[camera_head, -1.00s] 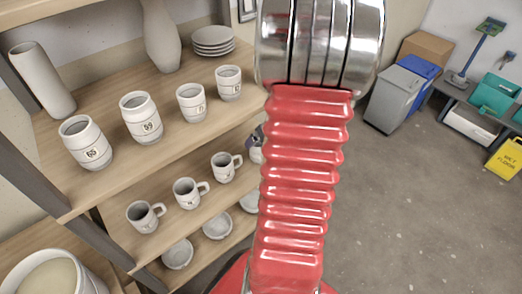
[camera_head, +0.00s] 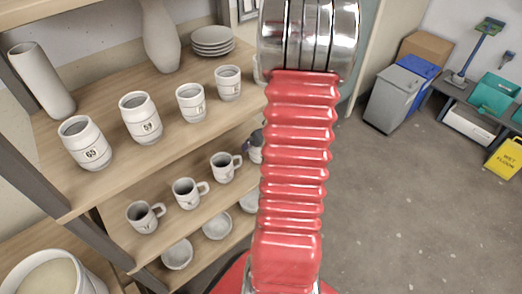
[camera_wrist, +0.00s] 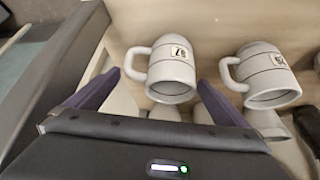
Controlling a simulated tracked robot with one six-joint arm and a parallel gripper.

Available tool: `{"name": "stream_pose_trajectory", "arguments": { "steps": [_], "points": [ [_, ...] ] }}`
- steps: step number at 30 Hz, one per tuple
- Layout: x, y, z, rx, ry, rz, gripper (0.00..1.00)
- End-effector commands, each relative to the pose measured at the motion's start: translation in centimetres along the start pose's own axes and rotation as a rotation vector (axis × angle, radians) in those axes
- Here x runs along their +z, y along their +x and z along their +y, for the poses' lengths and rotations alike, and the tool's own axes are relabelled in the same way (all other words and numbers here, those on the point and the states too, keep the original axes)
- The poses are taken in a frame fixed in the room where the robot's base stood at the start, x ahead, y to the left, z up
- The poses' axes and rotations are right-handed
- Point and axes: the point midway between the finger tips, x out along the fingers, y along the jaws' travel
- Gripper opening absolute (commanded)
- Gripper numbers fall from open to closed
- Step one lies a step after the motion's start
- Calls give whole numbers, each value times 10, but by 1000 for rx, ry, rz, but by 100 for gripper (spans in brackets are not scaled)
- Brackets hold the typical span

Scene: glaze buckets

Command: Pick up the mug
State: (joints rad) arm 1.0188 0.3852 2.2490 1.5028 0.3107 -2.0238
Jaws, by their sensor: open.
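In the wrist view, a light grey mug (camera_wrist: 172,72) with a dark-banded body and a small number label lies between the two dark purple fingers of my gripper (camera_wrist: 158,80). The fingers are spread apart, and no contact with the mug can be made out. The mug's handle is on its left side. A second similar mug (camera_wrist: 268,76) is just right of the right finger. In the head view, several-handled mugs stand on a lower wooden shelf: a near mug (camera_head: 145,216), a middle mug (camera_head: 187,193) and a far mug (camera_head: 224,167). My red arm hides most of my gripper there.
Handleless labelled cups (camera_head: 141,117) and a plate stack (camera_head: 212,40) stand on the shelf (camera_head: 112,173) above. Small bowls (camera_head: 177,254) sit below the mugs. A bucket (camera_head: 52,275) is at lower left. Bins (camera_head: 392,97) stand right; the floor (camera_head: 400,210) is clear.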

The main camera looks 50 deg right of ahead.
Motion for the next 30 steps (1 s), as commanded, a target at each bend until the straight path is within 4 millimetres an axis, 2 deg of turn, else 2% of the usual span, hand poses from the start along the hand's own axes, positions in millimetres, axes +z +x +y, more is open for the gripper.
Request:
{"name": "stream_pose_trajectory", "arguments": {
  "steps": [13, 30],
  "points": [
    [0, 0, 0, -1, 0, 0, 99],
    [0, 0, -1, -1, 0, 0, 59]
  ]
}}
